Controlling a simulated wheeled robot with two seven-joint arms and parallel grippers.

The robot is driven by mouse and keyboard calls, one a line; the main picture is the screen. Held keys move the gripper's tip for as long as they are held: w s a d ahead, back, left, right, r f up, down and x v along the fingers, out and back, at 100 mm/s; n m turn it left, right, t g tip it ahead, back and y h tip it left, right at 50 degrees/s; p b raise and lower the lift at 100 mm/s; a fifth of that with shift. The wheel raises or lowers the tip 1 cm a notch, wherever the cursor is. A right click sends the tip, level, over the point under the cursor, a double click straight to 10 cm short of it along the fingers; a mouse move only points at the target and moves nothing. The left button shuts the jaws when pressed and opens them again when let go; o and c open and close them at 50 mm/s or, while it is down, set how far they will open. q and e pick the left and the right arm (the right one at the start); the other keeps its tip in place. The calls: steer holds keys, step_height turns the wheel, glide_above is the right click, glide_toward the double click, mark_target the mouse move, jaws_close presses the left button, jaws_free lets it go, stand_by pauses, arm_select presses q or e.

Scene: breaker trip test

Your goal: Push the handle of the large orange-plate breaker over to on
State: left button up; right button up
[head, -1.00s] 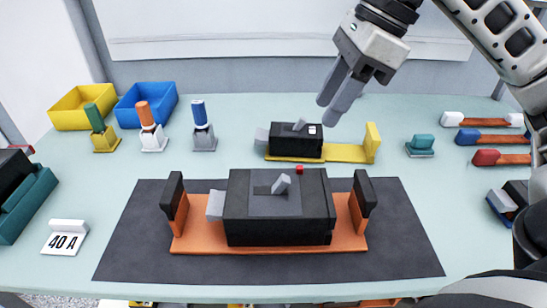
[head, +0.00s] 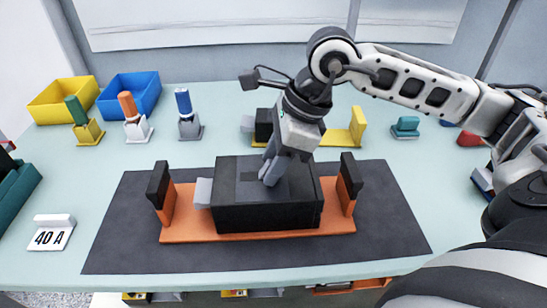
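The large breaker is a black block (head: 268,215) on an orange plate (head: 185,232), with a dark grey top panel and a light grey piece at its left end. My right gripper (head: 270,176) reaches down from above, its two fingers close together, with tips at the top panel. The handle is hidden behind the fingers. I cannot tell whether they touch it or which way it leans. My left gripper is not in view.
Black-topped orange posts (head: 160,190) flank the breaker on a dark mat (head: 120,240). Behind it is a small yellow-plate breaker (head: 357,128), partly hidden by my arm. Yellow (head: 62,100) and blue (head: 130,95) bins stand back left. A "40 A" sign (head: 52,233) stands front left.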

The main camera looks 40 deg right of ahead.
jaws_close()
